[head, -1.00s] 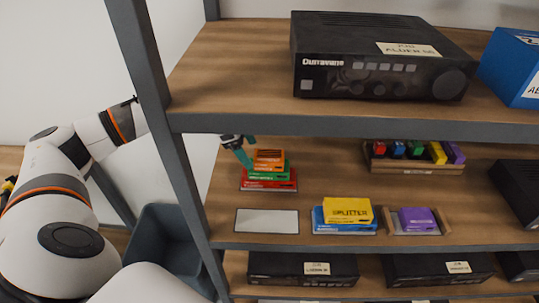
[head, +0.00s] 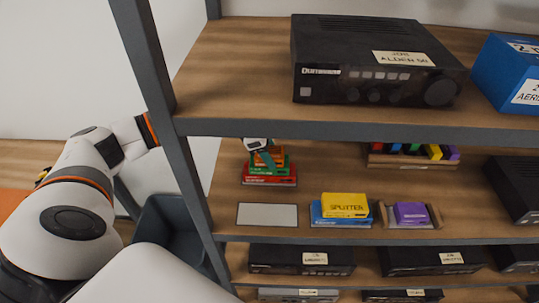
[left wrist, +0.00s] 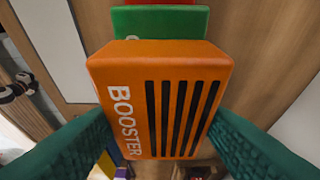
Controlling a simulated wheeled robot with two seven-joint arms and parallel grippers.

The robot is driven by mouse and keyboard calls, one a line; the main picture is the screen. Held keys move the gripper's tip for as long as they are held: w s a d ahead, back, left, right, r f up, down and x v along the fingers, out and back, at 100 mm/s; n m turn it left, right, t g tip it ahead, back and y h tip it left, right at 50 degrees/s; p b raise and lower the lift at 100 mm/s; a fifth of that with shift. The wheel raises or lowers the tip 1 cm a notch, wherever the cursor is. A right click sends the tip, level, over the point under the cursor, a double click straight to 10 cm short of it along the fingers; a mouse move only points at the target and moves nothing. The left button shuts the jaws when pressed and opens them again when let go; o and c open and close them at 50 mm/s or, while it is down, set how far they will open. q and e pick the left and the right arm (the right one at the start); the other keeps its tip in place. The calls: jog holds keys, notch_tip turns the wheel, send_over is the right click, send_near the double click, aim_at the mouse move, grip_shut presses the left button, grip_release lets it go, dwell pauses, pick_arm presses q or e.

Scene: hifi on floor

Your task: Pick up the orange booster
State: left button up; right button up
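The orange booster (head: 268,158) is a slotted box on top of a stack on the middle shelf, over a green box (head: 285,166) and a red box (head: 269,180). My left gripper (head: 264,153) is at the booster and hides part of it. In the left wrist view the booster (left wrist: 165,100) fills the middle, its lettering reading down its left side. My left gripper's green fingers (left wrist: 163,125) are open on either side of it, close to its sides; I cannot tell whether they touch. My right gripper is not in view.
A shelf post (head: 160,80) stands beside my left arm, and the upper shelf edge (head: 350,130) hangs above the stack. A blank white card (head: 267,214), a yellow splitter box (head: 344,204) and a purple box (head: 411,213) lie in front. A rack of coloured boxes (head: 412,162) stands to the right.

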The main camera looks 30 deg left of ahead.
pick_arm(q)
jog(key=c, duration=0.5)
jog(key=shift+c, duration=0.2)
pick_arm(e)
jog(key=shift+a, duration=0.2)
pick_arm(q)
jog(key=shift+r, duration=0.1)
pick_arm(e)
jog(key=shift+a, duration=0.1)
